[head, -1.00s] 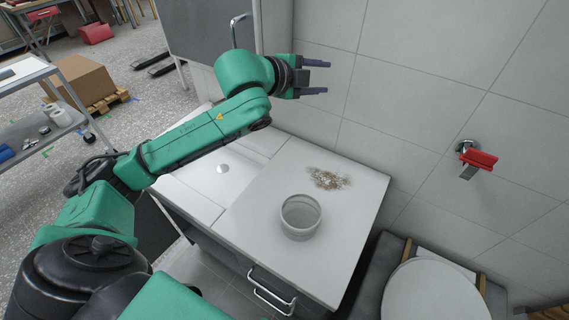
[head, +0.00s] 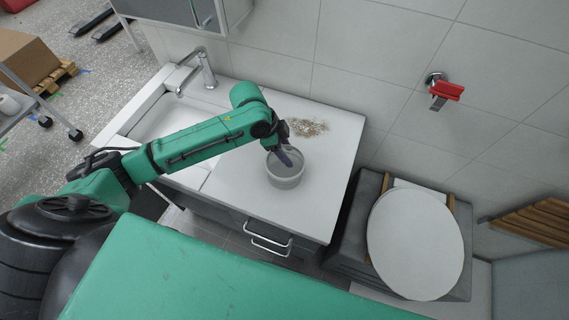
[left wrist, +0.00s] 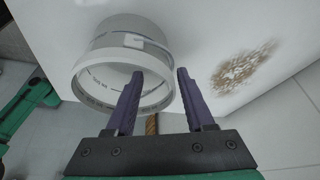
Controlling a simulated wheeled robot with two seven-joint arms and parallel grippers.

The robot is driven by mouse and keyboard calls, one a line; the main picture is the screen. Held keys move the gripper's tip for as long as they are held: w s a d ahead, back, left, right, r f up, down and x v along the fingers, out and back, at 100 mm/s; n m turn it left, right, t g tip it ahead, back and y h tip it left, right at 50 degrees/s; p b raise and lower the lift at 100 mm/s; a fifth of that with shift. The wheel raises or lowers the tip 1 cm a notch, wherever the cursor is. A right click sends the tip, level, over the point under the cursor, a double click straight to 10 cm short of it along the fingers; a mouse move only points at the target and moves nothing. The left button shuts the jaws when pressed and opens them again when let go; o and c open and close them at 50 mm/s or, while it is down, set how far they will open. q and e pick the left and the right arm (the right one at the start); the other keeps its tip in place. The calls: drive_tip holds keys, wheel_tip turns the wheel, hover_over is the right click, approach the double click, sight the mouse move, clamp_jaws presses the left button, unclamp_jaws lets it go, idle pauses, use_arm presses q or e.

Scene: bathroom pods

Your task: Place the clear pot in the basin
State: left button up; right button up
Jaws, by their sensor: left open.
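The clear pot (head: 286,180) stands upright on the white counter, right of the basin (head: 168,118), and looks empty. My left gripper (head: 283,155) is at the pot's rim, its fingers pointing down and partly hidden by the wrist in the head view. In the left wrist view my left gripper (left wrist: 160,73) is open, with one finger over the pot's mouth and the other outside, the near rim of the pot (left wrist: 112,32) between them. I cannot tell whether a finger touches the wall. My right gripper is not in view.
A brown speckled patch (head: 307,128) lies on the counter (head: 328,150) behind the pot. A metal faucet (head: 207,70) stands behind the basin. A toilet (head: 418,240) is to the right, and a cabinet (head: 180,10) hangs above the basin.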

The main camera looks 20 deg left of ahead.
use_arm(q)
drive_tip(key=shift+x, duration=0.8)
drive_tip(key=shift+w+r, duration=0.1)
clamp_jaws()
idle(0.6)
